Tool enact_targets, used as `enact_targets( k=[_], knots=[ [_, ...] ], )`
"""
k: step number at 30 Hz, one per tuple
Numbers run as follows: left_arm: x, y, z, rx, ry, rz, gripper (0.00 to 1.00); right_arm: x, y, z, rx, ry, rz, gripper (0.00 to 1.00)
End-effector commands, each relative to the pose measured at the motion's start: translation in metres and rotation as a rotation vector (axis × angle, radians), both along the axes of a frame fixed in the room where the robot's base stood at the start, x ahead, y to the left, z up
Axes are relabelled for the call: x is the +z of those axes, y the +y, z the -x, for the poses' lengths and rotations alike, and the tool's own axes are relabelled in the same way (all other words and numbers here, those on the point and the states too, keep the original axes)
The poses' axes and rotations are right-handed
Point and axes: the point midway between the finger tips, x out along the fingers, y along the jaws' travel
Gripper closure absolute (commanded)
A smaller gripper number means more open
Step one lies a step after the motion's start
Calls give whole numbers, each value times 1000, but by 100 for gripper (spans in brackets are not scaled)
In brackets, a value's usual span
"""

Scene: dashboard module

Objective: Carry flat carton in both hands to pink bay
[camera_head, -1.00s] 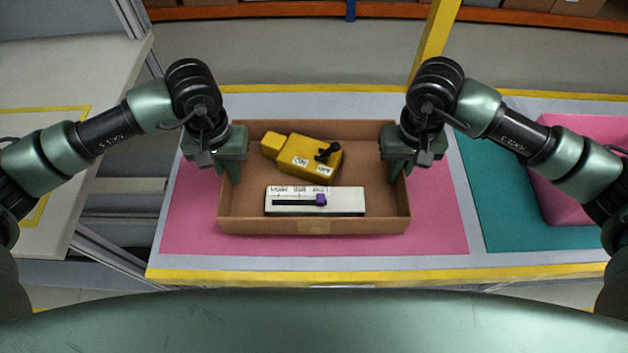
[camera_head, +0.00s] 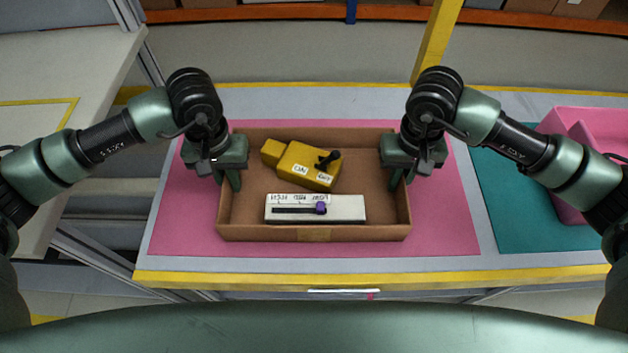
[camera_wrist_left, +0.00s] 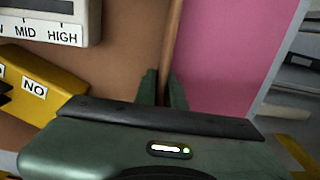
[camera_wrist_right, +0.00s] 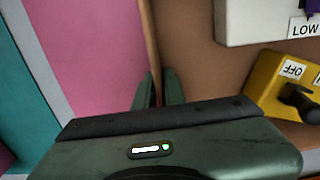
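The flat carton (camera_head: 312,233) is an open brown tray, level over the pink bay (camera_head: 445,225). Pink shows on its left, right and front sides. I cannot tell whether it touches the surface. Inside lie a yellow block (camera_head: 300,166) with a black lever and a white slider panel (camera_head: 345,208) with a purple knob. My left gripper (camera_head: 230,182) is shut on the carton's left wall; its fingers straddle the wall in the left wrist view (camera_wrist_left: 164,88). My right gripper (camera_head: 398,180) is shut on the right wall, also straddled in the right wrist view (camera_wrist_right: 156,88).
A teal bay (camera_head: 520,225) with a pink bin (camera_head: 565,210) lies to the right. A yellow post (camera_head: 436,42) stands behind the bench. A pale table (camera_head: 60,75) is at the left, with a gap before the bench. A yellow strip (camera_head: 400,277) marks the bench's front edge.

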Motion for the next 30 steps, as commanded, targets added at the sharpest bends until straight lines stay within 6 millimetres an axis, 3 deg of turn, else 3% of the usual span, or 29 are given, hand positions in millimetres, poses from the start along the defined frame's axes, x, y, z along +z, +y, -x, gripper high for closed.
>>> enact_targets(
  k=[14,30],
  knots=[
    [10,-1,-1,-1,-2,3,73,2,0,0,1,0,-1,73],
    [109,0,-1,1,-3,1,73,2,1,0,1,0,-1,73]
  ],
)
